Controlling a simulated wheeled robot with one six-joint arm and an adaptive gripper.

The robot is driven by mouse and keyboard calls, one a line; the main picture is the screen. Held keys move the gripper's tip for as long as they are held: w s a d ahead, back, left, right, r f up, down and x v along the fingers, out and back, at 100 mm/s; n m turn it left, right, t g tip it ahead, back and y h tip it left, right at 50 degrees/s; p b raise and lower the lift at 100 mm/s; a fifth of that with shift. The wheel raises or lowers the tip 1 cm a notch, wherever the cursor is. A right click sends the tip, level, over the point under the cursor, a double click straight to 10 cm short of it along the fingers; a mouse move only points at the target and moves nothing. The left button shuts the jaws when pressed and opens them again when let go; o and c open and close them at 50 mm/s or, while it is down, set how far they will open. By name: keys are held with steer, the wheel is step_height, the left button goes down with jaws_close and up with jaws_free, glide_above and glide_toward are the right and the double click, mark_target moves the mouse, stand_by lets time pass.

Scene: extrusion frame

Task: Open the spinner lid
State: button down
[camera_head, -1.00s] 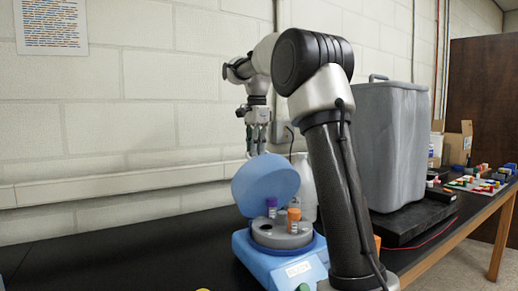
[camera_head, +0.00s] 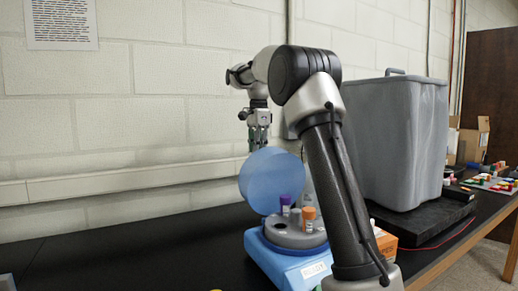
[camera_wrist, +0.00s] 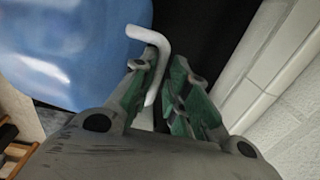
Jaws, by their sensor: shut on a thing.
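The blue spinner (camera_head: 285,265) stands on the black bench, partly behind my arm. Its round blue lid (camera_head: 272,180) is raised and stands steeply tilted behind the grey rotor (camera_head: 292,234). A purple-capped tube (camera_head: 285,201) and an orange-capped tube (camera_head: 308,215) stand in the rotor. My gripper (camera_head: 260,140) is just above the lid's upper edge. In the wrist view, the green-padded fingers (camera_wrist: 168,88) are shut on a pale bent handle (camera_wrist: 150,38) beside the blue lid surface (camera_wrist: 72,45). The exact contact on the handle is partly hidden.
A large grey bin (camera_head: 395,140) stands on a black platform (camera_head: 425,220) to the right. An orange box (camera_head: 382,248) is beside my arm. Cardboard boxes (camera_head: 473,142) and small coloured items are farther right. A block wall is close behind. The bench at left is mostly clear.

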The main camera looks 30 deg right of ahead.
steer(key=shift+w+a, duration=0.25)
steer(key=shift+w, duration=0.2)
steer(key=c, duration=1.5)
jaws_free()
steer(key=shift+w+f, duration=0.15)
steer(key=shift+f, duration=0.05)
steer(key=r, duration=1.2)
steer(key=shift+s+d, duration=0.15)
steer(key=shift+s, duration=0.25)
steer(key=shift+s, duration=0.1)
